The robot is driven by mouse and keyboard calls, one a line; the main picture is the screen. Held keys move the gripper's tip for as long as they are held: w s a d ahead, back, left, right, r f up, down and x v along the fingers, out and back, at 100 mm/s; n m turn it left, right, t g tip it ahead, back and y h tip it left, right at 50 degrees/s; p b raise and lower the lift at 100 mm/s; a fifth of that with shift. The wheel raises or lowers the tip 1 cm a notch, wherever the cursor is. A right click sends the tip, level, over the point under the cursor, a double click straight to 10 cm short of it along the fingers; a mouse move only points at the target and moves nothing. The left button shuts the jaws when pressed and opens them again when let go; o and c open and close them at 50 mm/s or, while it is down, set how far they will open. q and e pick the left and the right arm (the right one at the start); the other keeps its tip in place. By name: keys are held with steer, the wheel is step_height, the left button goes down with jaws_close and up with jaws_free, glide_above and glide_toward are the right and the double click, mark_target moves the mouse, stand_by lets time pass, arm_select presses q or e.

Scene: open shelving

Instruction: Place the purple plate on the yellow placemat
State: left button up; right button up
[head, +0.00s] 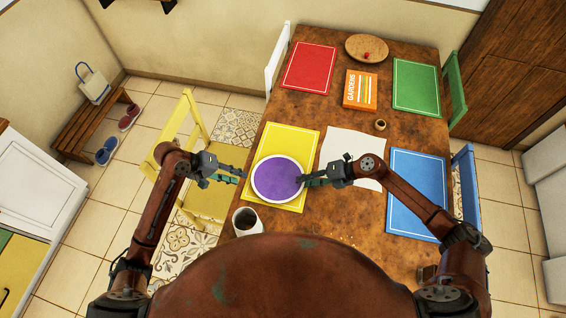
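The purple plate (278,180) has a white rim and lies over the lower part of the yellow placemat (291,138) on the wooden table. Whether it rests flat on the mat or is slightly raised cannot be told. My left gripper (242,173) is just left of the plate, its fingers apart and empty, with a small gap to the rim. My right gripper (301,181) is at the plate's right rim, its fingertips overlapping it. Whether these fingers are closed on the rim is not clear.
Red (309,67), green (416,87) and blue (417,193) placemats and a white sheet (352,150) lie on the table (310,236). An orange box (360,90), a round wooden board (367,47) and a small ring-shaped item (380,125) sit farther back. A grey-white cup (247,221) stands near the plate. A yellow chair (205,200) is at left.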

steer(key=shift+v, duration=4)
